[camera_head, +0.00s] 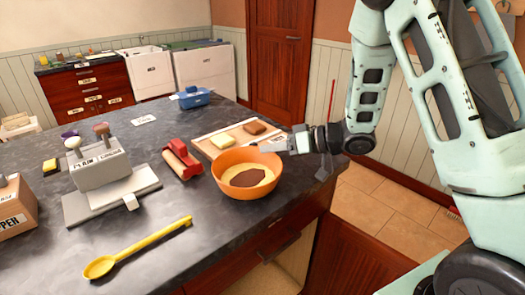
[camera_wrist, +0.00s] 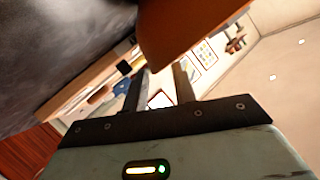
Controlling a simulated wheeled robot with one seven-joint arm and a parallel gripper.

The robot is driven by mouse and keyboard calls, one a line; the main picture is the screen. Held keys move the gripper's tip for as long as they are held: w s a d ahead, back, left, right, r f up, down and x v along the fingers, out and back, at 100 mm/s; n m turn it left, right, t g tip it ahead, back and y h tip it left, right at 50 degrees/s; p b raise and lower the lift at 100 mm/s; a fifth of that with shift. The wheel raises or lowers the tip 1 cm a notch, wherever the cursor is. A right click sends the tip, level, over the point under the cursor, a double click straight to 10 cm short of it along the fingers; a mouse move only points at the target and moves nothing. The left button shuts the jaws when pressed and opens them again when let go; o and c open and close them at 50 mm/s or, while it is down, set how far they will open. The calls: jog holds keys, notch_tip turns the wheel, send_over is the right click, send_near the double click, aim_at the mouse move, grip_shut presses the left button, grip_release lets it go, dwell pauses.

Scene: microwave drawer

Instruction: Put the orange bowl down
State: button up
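The orange bowl (camera_head: 232,184) is upright near the counter's right front edge, with yellow and brown contents in it. It appears to rest on the counter, though its underside is hidden. My gripper (camera_head: 268,146) is at the bowl's back right rim, reaching in from the right. In the wrist view, the bowl's orange side (camera_wrist: 185,30) is just beyond the fingertips of my gripper (camera_wrist: 163,68). The two fingers stand apart, with background showing between them, so the gripper looks open. Whether a fingertip touches the rim cannot be told.
A board (camera_head: 218,133) with a yellow and a brown block lies behind the bowl. A red roller-like tool (camera_head: 180,158) is to its left. A yellow spoon (camera_head: 140,246) lies at the front left. A grey toaster-like block (camera_head: 100,168) stands farther left.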

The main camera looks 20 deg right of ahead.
jog(key=v, duration=0.8)
jog(key=shift+d, duration=0.15)
